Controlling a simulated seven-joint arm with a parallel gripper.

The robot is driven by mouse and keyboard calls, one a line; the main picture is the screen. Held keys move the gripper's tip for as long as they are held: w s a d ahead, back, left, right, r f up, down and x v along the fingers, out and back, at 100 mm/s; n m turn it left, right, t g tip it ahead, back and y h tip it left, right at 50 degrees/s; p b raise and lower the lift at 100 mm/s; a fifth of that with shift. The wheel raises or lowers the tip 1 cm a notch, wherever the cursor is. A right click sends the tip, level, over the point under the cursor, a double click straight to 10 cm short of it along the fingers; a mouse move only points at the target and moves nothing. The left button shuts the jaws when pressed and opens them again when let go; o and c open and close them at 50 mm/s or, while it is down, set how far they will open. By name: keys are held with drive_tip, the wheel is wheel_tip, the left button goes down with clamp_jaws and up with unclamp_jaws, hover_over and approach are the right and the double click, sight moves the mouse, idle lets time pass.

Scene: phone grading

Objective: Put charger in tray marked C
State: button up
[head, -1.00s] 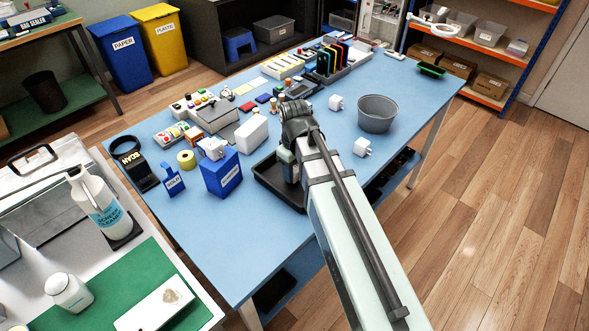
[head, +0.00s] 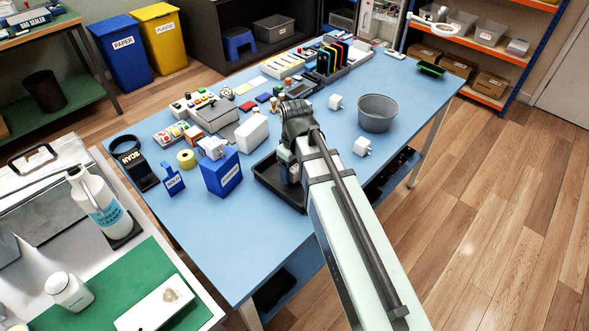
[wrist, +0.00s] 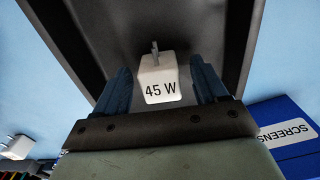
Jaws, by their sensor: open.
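A white charger (wrist: 160,82) marked "45 W" is in the wrist view, its metal prongs pointing away from my gripper. It sits between the two blue fingers of my gripper (wrist: 163,88), which are open with a gap on each side of it. Behind it is the dark floor of a black tray (wrist: 195,25). In the head view the tray (head: 268,188) is on the blue table under my arm, which hides the fingers and this charger. No letter on the tray is visible. Whether the charger rests on the tray floor is hard to tell.
Two other white chargers (head: 336,102) (head: 362,146) stand right of my arm, near a grey bin (head: 377,113). A blue box (head: 222,176) stands close left of the tray, with a white box (head: 252,132) behind.

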sight(294, 168)
wheel_tip(294, 168, up, 12)
idle(0.7)
